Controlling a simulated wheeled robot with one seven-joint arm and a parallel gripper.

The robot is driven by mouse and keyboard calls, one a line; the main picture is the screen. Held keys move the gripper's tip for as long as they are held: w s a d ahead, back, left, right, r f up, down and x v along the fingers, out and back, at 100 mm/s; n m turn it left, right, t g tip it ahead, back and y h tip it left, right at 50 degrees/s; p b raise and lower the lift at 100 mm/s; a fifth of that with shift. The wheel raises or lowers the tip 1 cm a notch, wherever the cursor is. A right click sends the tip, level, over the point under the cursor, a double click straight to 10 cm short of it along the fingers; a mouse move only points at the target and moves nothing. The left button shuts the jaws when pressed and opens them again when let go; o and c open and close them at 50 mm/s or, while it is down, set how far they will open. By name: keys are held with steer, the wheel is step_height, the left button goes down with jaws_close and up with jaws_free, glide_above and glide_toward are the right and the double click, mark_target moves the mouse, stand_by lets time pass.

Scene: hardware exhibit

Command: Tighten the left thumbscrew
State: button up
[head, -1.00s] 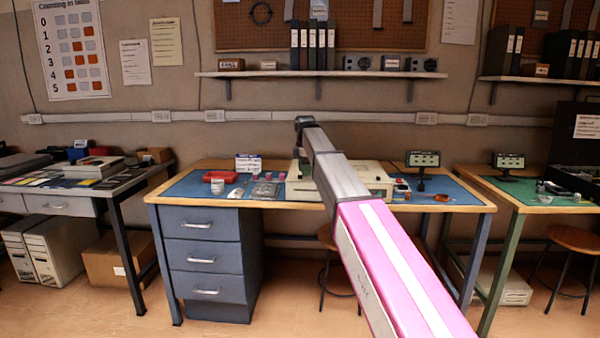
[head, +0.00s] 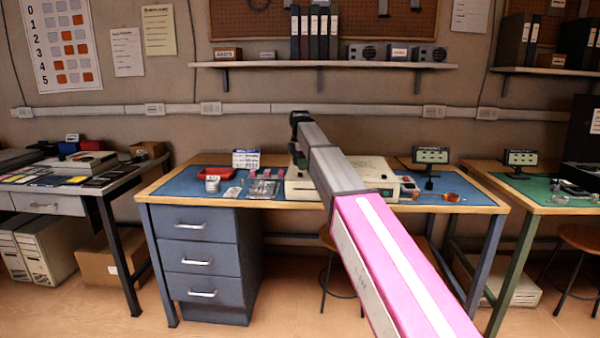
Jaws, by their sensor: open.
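A flat beige case (head: 375,176) lies on the blue mat of the middle workbench (head: 345,206), partly hidden behind my arm. No thumbscrew can be made out on it at this distance. My arm, pink nearer and grey farther out, reaches forward toward the bench and ends in a dark joint in front of the case. The jaws of my gripper cannot be seen beyond that joint.
A red tray (head: 214,173), a white container (head: 212,184) and small parts lie left of the case. A small display (head: 430,156) stands right. Drawers (head: 203,262) fill the bench's left underside; a stool (head: 340,262) stands beneath. Foreground floor is clear.

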mark_target(300, 173)
steer(key=shift+f, duration=1.75)
jaws_close()
